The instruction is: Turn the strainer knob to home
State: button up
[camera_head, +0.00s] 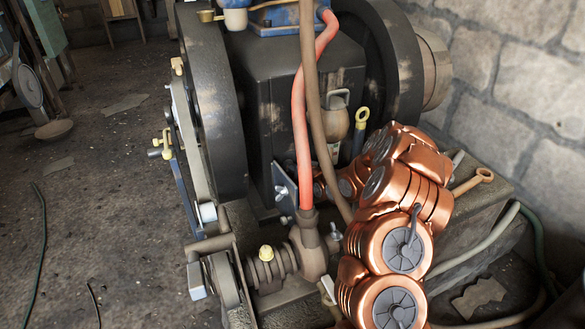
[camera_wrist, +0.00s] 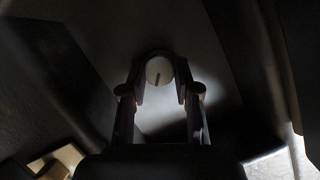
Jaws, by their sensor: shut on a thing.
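The strainer knob (camera_wrist: 159,68) is a small pale round disc in the wrist view, with a short dark mark on its lower half that runs nearly upright. My gripper (camera_wrist: 161,82) has one dark finger at each side of the knob, and its fingertips are closed on the knob's sides. A pale lit surface lies behind the knob. In the head view my copper-coloured arm reaches in toward the engine block, and it hides my gripper and the knob.
A dark engine block (camera_head: 285,95) stands between two large wheels. A red hose (camera_head: 298,130) and a brown hose (camera_head: 313,75) hang down in front of it. A yellow-ringed rod (camera_head: 360,128) stands near my arm. A stone wall (camera_head: 520,90) closes the right side; open floor (camera_head: 95,190) lies left.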

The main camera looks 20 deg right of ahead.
grip_shut()
jog(key=shift+r, duration=0.1)
jog(key=shift+a+n+h+p, duration=0.2)
jog(key=shift+n+h+p, duration=0.8)
jog(key=shift+n+p, duration=0.45)
jog(key=o, duration=0.9)
grip_release()
jog(key=shift+o, duration=0.2)
